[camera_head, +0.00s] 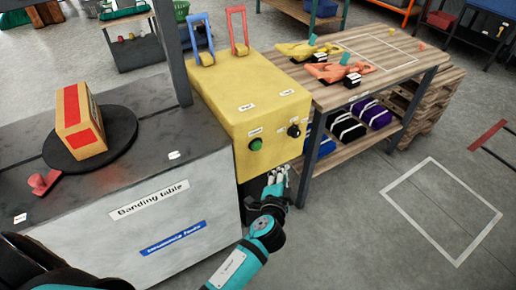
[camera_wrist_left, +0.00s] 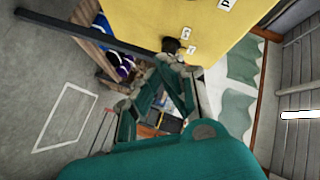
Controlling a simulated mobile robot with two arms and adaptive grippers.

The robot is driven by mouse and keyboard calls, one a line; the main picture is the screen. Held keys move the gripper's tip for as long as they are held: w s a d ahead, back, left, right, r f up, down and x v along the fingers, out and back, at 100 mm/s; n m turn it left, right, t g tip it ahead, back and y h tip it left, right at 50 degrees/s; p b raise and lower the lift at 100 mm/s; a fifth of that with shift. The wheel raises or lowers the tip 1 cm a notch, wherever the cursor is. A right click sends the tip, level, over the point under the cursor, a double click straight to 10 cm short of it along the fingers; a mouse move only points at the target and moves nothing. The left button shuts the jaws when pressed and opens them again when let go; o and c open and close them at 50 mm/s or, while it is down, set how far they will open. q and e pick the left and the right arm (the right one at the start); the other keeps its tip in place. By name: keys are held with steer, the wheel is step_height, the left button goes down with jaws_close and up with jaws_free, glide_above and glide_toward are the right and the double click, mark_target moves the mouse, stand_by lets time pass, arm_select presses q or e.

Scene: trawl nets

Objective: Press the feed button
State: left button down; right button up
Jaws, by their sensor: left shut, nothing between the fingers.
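A yellow control box (camera_head: 215,95) stands at the end of the grey banding table. Its front carries a round green button (camera_head: 256,144) on the left and a black knob (camera_head: 294,131) on the right, each under a small label too small to read. My left gripper (camera_head: 277,178) is shut and empty, just below and in front of the button and knob, apart from the button. In the left wrist view the fingers (camera_wrist_left: 168,62) point at the yellow face (camera_wrist_left: 200,22) near the dark knob (camera_wrist_left: 171,45); no green button is visible there. My right gripper is not in view.
The banding table (camera_head: 120,180) holds a box (camera_head: 80,120) on a black round plate and a red clamp-like piece (camera_head: 43,181). A wooden bench (camera_head: 375,75) with orange and yellow tools stands right of the control box.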

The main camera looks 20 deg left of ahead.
mark_target(257, 146)
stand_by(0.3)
arm_select(q)
steer(key=w+a+p, duration=0.1)
steer(key=w+a, duration=0.4)
steer(key=a, duration=0.2)
steer(key=shift+w+p, duration=0.2)
steer(key=shift+p, duration=0.15)
stand_by(0.3)
stand_by(1.0)
steer(key=shift+w+a, duration=0.25)
steer(key=shift+a, duration=0.05)
